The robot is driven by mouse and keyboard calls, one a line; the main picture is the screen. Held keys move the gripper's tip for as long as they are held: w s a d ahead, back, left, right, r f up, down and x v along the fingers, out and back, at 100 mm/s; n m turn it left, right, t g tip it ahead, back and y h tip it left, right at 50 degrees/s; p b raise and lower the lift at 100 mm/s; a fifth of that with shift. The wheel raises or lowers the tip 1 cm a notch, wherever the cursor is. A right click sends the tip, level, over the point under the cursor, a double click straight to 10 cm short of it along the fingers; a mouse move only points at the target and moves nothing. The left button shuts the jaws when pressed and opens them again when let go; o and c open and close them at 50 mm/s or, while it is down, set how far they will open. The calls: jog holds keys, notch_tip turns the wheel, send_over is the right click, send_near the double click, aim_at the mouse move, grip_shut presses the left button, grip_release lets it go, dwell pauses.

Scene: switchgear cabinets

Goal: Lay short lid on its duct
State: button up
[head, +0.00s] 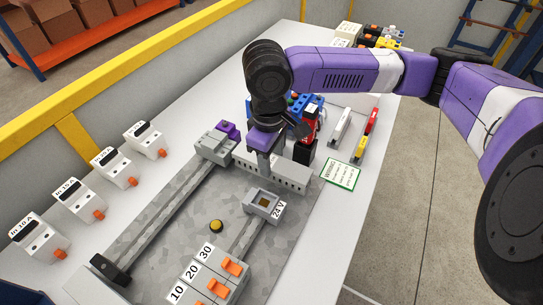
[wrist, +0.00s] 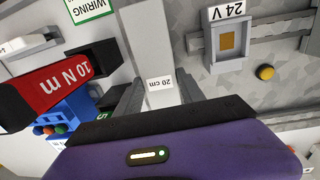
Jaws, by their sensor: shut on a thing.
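In the wrist view my gripper (wrist: 158,92) is shut on the short lid (wrist: 150,48), a light grey strip with a "20 cm" label. The lid lies lengthwise between the two fingers and runs away toward the top of that view. In the head view the lid is hard to tell apart from the duct top, and my gripper hides part of it. I cannot tell whether the lid touches the duct or is seated.
A red "10 N m" tool (wrist: 48,86) stands close beside my gripper, with a blue holder (wrist: 68,124). A grey "24 V" unit (head: 262,204) and a yellow button (head: 216,226) sit on the panel (head: 165,245). A green-edged wiring card (head: 341,174) lies at right.

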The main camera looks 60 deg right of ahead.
jog(key=o, duration=1.4)
jog(key=shift+o, duration=0.2)
jog(key=shift+r, duration=0.1)
jog(key=r, duration=0.7)
jog(key=shift+a+r, duration=0.3)
jog(key=shift+r, duration=0.05)
